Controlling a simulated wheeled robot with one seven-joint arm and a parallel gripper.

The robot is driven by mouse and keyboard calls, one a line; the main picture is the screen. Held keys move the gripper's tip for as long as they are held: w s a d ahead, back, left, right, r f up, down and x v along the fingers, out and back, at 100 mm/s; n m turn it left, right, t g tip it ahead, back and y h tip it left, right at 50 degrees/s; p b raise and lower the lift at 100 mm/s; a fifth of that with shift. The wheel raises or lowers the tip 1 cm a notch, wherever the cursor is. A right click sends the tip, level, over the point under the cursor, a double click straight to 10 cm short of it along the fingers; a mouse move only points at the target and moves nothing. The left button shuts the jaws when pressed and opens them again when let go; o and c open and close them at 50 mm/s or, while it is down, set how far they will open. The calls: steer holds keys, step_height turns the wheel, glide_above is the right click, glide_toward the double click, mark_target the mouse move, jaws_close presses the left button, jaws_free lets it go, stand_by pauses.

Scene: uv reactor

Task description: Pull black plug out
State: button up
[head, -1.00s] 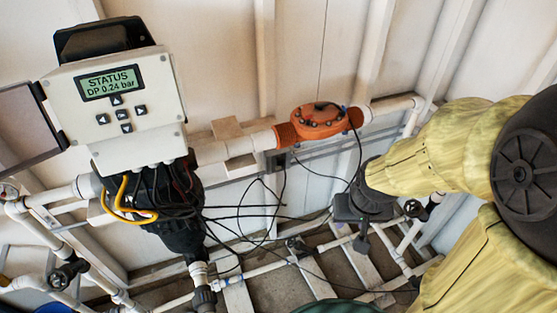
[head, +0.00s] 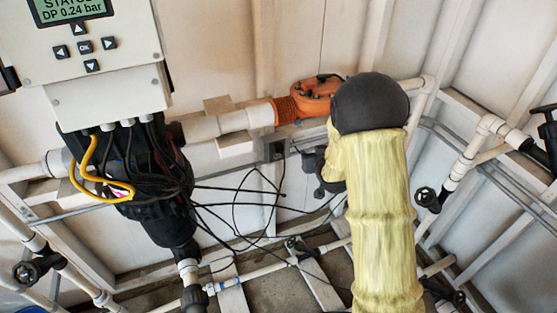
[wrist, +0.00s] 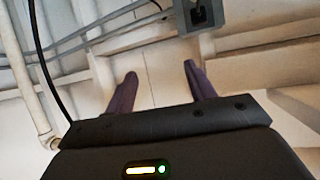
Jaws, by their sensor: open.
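The black plug (head: 278,152) sits in a small grey socket box on the rail below the white pipe in the head view, with a black cable hanging beneath. In the wrist view, the grey box (wrist: 215,18) is at the top edge, partly cut off, with a dark plug or opening (wrist: 199,14) in it. My gripper (wrist: 160,80) is open, with nothing between its two dark fingers. The box lies beyond the fingertips, nearer the right finger, apart from it. In the head view my wrist (head: 314,165) is right of the plug; my yellow-sleeved arm hides part of it.
An orange flow meter (head: 308,95) sits on the white pipe above. Loose black cables (head: 245,205) loop across the space below. The controller box (head: 110,95) stands at left. A black cable (wrist: 45,70) passes left of my gripper in the wrist view.

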mark_target(280, 150)
steer(key=w+a+f+n+t+y+b, duration=0.1)
steer(key=w+a+f+t+y+b, duration=0.1)
steer(key=f, duration=0.3)
steer(key=w+a+f+n+t+y+b, duration=0.1)
steer(key=w+a+f+t+y+b, duration=0.1)
steer(key=a+f, duration=0.3)
steer(key=shift+w+a+f+n+y+b, duration=0.15)
steer(key=shift+w+f+n+y+b, duration=0.3)
steer(key=shift+b, duration=0.3)
steer(key=b+x, duration=0.1)
steer(key=x, duration=0.6)
steer(key=shift+w+a+f+b, duration=0.1)
steer(key=shift+w+b, duration=0.1)
steer(key=shift+b, duration=0.2)
steer(key=shift+w+a, duration=0.3)
steer(key=shift+w, duration=0.35)
steer(key=shift+b, duration=0.65)
